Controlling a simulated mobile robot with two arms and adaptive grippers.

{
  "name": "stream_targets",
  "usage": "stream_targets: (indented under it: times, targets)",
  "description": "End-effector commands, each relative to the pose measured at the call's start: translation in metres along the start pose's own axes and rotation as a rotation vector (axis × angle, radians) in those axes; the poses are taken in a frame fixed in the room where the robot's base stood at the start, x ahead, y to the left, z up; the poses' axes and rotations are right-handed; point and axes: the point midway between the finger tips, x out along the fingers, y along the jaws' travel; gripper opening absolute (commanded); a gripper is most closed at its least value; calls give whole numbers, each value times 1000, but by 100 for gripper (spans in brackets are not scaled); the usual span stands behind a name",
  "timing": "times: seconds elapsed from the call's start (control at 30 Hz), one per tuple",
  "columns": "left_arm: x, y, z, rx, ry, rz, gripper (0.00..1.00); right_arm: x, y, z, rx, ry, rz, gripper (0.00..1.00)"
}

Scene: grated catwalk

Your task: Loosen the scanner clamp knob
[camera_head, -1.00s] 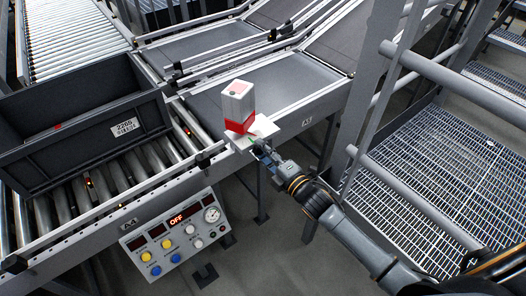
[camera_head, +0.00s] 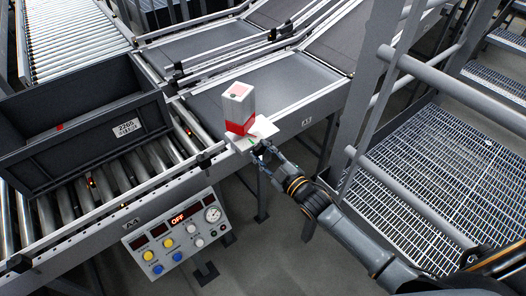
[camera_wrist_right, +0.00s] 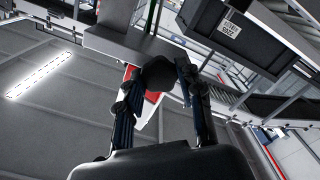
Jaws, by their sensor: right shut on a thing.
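The scanner (camera_head: 238,108) is an upright grey box with a red band near its base, on a pale bracket (camera_head: 264,128) at the conveyor's side rail. My right gripper (camera_head: 262,148) reaches in from the lower right, just below the bracket. In the right wrist view a dark round knob (camera_wrist_right: 158,73) sits between the two fingers of the right gripper (camera_wrist_right: 156,88), which are shut on it. The knob is hidden behind the gripper in the head view. My left gripper is not in view.
A dark grey crate (camera_head: 60,98) with a white label stands on the rollers at left. A control panel (camera_head: 176,236) reading OFF hangs below the rail. A grey railing (camera_head: 378,110) and grated walkway (camera_head: 440,185) lie to the right.

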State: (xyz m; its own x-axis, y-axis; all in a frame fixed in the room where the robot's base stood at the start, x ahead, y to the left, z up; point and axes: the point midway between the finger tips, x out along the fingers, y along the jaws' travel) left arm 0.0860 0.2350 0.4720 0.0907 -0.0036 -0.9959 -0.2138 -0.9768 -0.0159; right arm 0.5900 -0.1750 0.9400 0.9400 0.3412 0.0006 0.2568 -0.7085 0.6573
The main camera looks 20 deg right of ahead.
Motion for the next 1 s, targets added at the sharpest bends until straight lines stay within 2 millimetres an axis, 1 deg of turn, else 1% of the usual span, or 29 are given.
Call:
stream_targets:
  times: [0.5, 1.0]
  targets:
    - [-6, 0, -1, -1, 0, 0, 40, 0, -1, 1, 492, -3, -2, 5]
    - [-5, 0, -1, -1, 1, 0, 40, 0, -1, 1, 952, -3, -2, 5]
